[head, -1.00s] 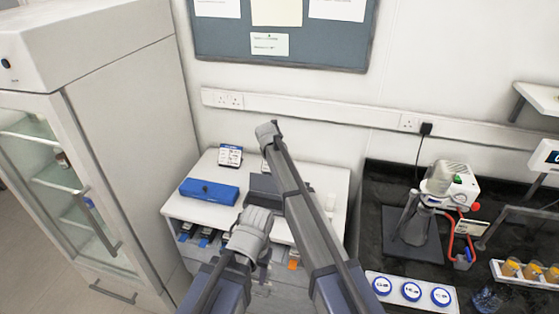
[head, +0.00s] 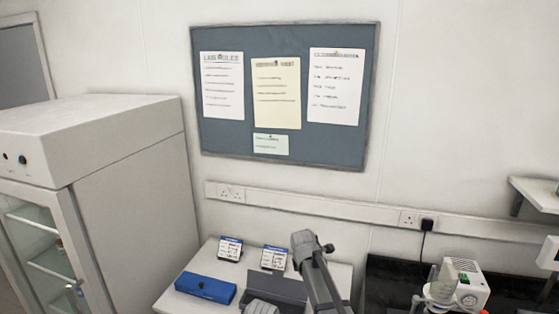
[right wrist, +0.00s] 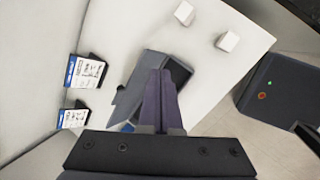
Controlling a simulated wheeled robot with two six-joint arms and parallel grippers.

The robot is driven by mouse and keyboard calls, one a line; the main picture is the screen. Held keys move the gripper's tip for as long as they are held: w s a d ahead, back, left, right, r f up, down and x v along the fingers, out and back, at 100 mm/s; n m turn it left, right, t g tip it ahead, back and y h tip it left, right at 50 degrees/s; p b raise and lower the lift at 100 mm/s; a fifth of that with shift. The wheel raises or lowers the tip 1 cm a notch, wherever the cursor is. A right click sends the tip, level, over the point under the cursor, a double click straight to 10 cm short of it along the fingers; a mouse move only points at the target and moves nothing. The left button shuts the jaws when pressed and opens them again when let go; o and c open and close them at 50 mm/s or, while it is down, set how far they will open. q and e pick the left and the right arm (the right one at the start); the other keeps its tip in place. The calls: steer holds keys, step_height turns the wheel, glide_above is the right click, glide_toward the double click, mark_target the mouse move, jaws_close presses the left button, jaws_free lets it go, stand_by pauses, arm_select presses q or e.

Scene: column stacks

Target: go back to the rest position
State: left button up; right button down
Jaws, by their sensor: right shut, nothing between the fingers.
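My right gripper (right wrist: 162,75) is in the right wrist view, with its two dark fingers pressed together and nothing between them. It is above a white cabinet top (right wrist: 215,75), in front of a dark grey open case (right wrist: 138,80); I cannot tell how high above it the fingers are. In the head view, grey links of my arms rise from the bottom centre and hide part of the cabinet top. Neither gripper's fingers can be made out there. My left gripper is not in view.
A blue box (head: 206,288) and two label cards (head: 231,249) (head: 274,258) stand on the cabinet top. Two small white blocks (right wrist: 184,13) (right wrist: 228,41) are near its edge. A tall glass-door cabinet (head: 130,190) stands left. A dark bench with a white device (head: 464,286) is right.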

steer(key=s+d+f+m+g+y, duration=0.15)
steer(key=s+d+m, duration=0.25)
steer(key=s+m, duration=0.75)
steer(key=s+d+m+g, duration=0.25)
steer(key=s+m, duration=0.55)
steer(key=s, duration=0.7)
steer(key=s+a+f+n+h+b, duration=0.1)
steer(key=s+a+f+n+b, duration=0.2)
steer(key=s+a+f+b, duration=0.3)
steer(key=a+f+b, duration=0.1)
steer(key=a, duration=0.3)
steer(key=shift+f+n+b, duration=0.25)
steer(key=shift+n+b, duration=0.05)
steer(key=shift+n, duration=0.05)
